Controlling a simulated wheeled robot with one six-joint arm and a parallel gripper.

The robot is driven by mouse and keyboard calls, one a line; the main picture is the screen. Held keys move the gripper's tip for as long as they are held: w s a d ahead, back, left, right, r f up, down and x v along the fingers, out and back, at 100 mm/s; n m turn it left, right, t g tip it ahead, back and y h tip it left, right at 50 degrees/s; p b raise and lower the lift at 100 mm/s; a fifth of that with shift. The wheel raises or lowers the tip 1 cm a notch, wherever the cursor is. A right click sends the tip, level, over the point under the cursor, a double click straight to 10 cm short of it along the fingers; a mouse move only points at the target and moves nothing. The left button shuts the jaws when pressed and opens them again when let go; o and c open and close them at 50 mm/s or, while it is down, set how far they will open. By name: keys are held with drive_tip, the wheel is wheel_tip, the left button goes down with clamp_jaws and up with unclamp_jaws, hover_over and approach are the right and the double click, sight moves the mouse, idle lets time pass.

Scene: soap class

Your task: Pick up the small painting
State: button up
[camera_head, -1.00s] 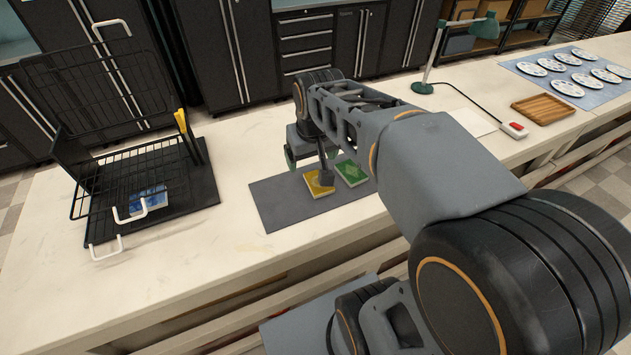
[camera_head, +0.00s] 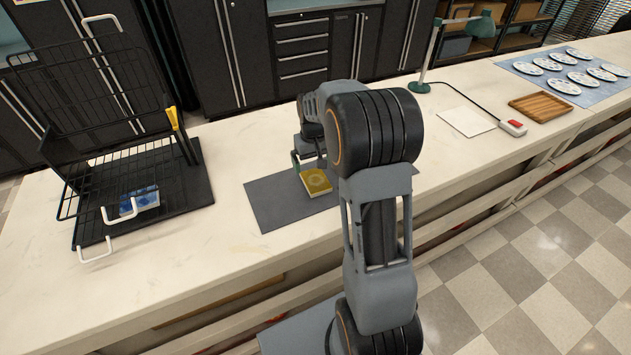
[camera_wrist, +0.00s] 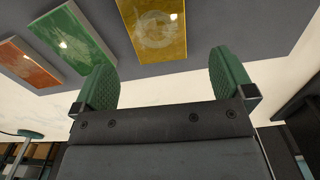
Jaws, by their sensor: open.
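Small flat painted panels lie on a dark grey mat (camera_head: 275,203) on the counter. The yellow one (camera_head: 316,182) shows in the head view and, at top centre, in the wrist view (camera_wrist: 153,27). A green panel (camera_wrist: 69,42) and an orange-red panel (camera_wrist: 27,63) lie to its left in the wrist view; my arm hides them in the head view. A blue-and-white panel (camera_head: 139,199) is in the black wire rack (camera_head: 165,185). My gripper (camera_wrist: 165,78) is open and empty, its green pads apart, close to the yellow panel but not around it.
The black rack, with a yellow part (camera_head: 172,118), stands on the left of the counter. On the right are a white sheet (camera_head: 466,121), a wooden tray (camera_head: 541,107), a lamp base (camera_head: 420,87) and several plates (camera_head: 563,86). Bare counter lies between rack and mat.

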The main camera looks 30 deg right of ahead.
sight(315, 179)
drive_tip(key=shift+s+d+f+p, duration=0.1)
drive_tip(key=shift+f+p, duration=0.25)
drive_tip(key=shift+f, duration=1.3)
drive_tip(key=shift+s+d+f+p, duration=0.1)
drive_tip(key=shift+f+p, duration=0.2)
drive_tip(key=shift+f, duration=1.3)
drive_tip(key=shift+c, duration=0.3)
drive_tip(key=c, duration=0.9)
drive_tip(key=shift+o, duration=0.2)
drive_tip(key=shift+w, duration=0.1)
